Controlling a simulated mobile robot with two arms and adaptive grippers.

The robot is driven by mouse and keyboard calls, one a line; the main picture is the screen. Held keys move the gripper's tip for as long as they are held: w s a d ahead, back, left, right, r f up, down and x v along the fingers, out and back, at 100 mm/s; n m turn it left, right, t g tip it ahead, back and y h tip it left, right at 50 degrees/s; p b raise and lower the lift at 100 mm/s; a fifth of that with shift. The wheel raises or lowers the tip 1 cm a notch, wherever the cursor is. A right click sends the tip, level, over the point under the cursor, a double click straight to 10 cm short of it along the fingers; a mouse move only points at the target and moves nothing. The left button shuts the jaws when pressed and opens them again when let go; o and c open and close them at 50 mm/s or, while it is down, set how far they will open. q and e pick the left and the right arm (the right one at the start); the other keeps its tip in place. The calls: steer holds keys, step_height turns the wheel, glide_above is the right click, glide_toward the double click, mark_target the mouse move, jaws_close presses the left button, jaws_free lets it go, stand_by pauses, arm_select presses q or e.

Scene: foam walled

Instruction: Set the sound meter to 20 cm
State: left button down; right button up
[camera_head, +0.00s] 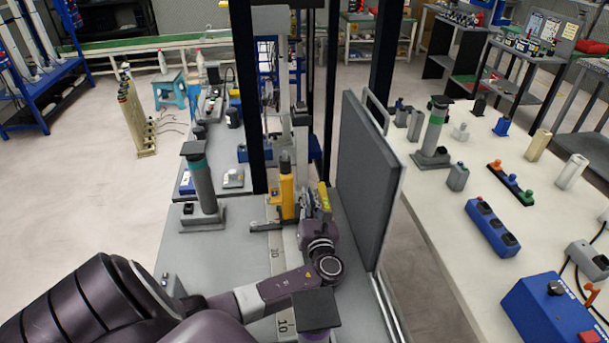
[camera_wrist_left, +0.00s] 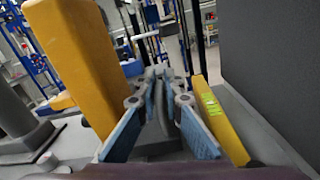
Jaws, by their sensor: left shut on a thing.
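The sound meter (camera_head: 287,197) appears to be the upright yellow body with a dark grey tip, standing on a pale scale strip (camera_head: 276,268) on the grey bench. The strip shows 30 and 10; the part between is hidden by my left arm. The meter stands beyond the 30. My left gripper (camera_head: 313,200) is just right of it. In the left wrist view my left gripper (camera_wrist_left: 165,78) is shut, its blue-padded fingers around a grey piece (camera_wrist_left: 160,112); I cannot tell what that belongs to. A large yellow body (camera_wrist_left: 80,55) rises at left. My right gripper is not shown.
A dark foam panel (camera_head: 365,180) stands close right of my left gripper. A yellow piece with a green label (camera_wrist_left: 220,118) lies between them. A post with a green band (camera_head: 202,182) stands left; a purple-banded post (camera_head: 316,312) stands in front.

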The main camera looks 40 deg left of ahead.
arm_select(q)
steer(key=p+v, duration=0.2)
steer(key=v, duration=0.4)
steer(key=shift+s, duration=0.2)
steer(key=shift+s+d, duration=0.25)
steer(key=shift+d, duration=0.1)
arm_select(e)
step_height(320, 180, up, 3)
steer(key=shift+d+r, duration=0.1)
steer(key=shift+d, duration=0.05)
arm_select(q)
steer(key=c, duration=2.1)
jaws_free()
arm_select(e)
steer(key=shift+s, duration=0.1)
arm_select(q)
step_height(320, 180, up, 10)
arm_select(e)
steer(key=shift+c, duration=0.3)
